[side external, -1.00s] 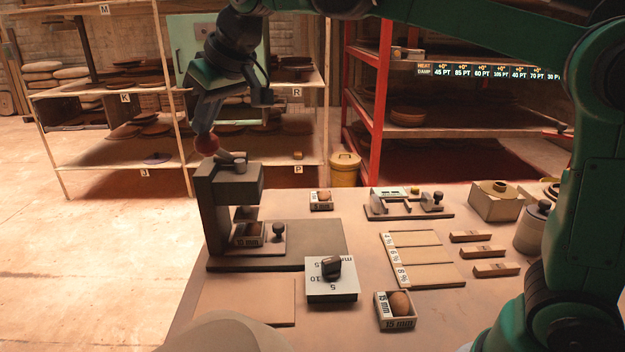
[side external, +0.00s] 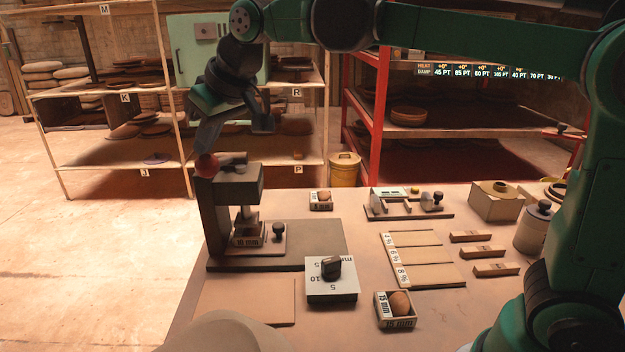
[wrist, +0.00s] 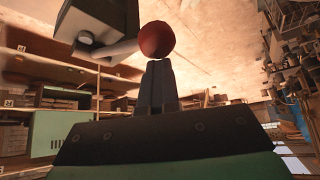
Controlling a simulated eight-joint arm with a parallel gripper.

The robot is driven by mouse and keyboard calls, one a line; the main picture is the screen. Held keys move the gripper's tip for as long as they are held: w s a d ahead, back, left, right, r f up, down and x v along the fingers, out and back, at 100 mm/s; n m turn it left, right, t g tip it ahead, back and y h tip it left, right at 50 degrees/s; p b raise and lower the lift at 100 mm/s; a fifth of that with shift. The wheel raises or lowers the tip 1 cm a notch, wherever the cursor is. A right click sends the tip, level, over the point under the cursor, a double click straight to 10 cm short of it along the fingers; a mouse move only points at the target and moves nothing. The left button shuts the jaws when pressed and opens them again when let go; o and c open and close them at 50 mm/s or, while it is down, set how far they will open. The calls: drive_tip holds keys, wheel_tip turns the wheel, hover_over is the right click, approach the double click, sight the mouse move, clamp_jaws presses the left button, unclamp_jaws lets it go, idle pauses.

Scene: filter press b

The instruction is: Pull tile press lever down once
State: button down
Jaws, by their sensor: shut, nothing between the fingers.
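The tile press (side external: 222,210) stands at the left of the table, a grey frame with a block head. Its lever ends in a red ball knob (side external: 206,165), now low, just above the top of the press. The knob also shows in the wrist view (wrist: 156,39), with the lever arm running left from it. My gripper (side external: 206,152) is shut and empty, its fingertips at the upper side of the knob; in the wrist view the closed fingers (wrist: 158,66) point at it and seem to touch it.
A scale (side external: 331,290) with a dark block on it and a 15 mm box (side external: 397,322) with a brown ball stand right of the press. A slotted board (side external: 425,259) and several small bars lie farther right. Wooden shelves (side external: 75,90) stand behind; open floor is at left.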

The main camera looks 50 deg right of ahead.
sight(207, 164)
drive_tip(key=shift+s+a+f, duration=0.15)
drive_tip(key=shift+s+f, duration=0.05)
drive_tip(key=shift+f, duration=0.45)
drive_tip(key=shift+s+a+f, duration=0.15)
drive_tip(key=shift+f, duration=0.5)
drive_tip(key=shift+a+f, duration=0.1)
drive_tip(key=shift+f, duration=0.2)
wheel_tip(207, 164, up, 13)
idle(1.0)
